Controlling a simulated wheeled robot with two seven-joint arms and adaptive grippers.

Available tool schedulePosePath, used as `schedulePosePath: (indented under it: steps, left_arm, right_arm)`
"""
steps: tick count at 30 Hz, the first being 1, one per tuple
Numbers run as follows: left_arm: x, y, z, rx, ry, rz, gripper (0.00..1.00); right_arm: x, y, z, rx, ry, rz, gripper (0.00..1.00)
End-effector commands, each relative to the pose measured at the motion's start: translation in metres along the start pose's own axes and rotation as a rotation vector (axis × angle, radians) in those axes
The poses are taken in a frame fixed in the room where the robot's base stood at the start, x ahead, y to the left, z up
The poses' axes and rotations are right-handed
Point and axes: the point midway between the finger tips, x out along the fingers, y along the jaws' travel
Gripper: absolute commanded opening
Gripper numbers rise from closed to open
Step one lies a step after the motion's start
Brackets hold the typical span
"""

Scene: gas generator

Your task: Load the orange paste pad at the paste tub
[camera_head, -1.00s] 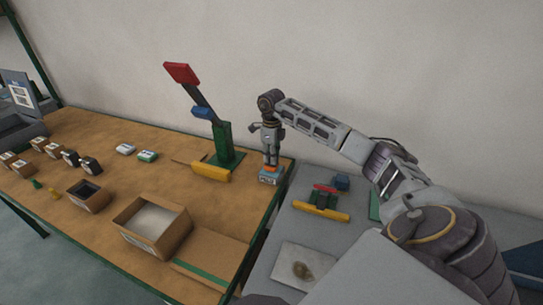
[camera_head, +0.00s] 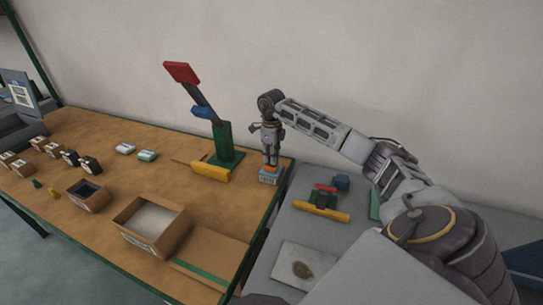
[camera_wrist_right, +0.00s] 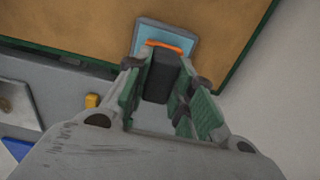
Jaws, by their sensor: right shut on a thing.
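The paste tub (camera_head: 269,179) is a small light-blue and white box at the back right corner of the wooden table. In the right wrist view its blue top (camera_wrist_right: 179,34) has a grey rim. My right gripper (camera_head: 270,156) points down over it, shut on the dark handle (camera_wrist_right: 160,77) of the paste pad. The pad's orange end (camera_wrist_right: 166,46) shows at the tub's blue surface, and also in the head view (camera_head: 270,168). I cannot tell how firmly it touches the paste. My left gripper is not in view.
A green stand with a red-topped lever (camera_head: 224,145) and a yellow bar (camera_head: 210,172) stands left of the tub. A red, green and yellow fixture (camera_head: 322,204) sits on the grey table (camera_head: 290,235) to the right. Open cardboard boxes (camera_head: 152,222) are at the front.

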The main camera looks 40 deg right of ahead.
Motion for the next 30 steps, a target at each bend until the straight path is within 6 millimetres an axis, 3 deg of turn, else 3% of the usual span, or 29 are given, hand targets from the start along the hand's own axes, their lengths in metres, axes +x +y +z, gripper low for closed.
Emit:
schedulePosePath:
  steps: [30]
  left_arm:
    - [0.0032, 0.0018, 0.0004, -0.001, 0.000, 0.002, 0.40]
  right_arm:
    - [0.0076, -0.0002, -0.0001, 0.000, 0.000, 0.000, 0.05]
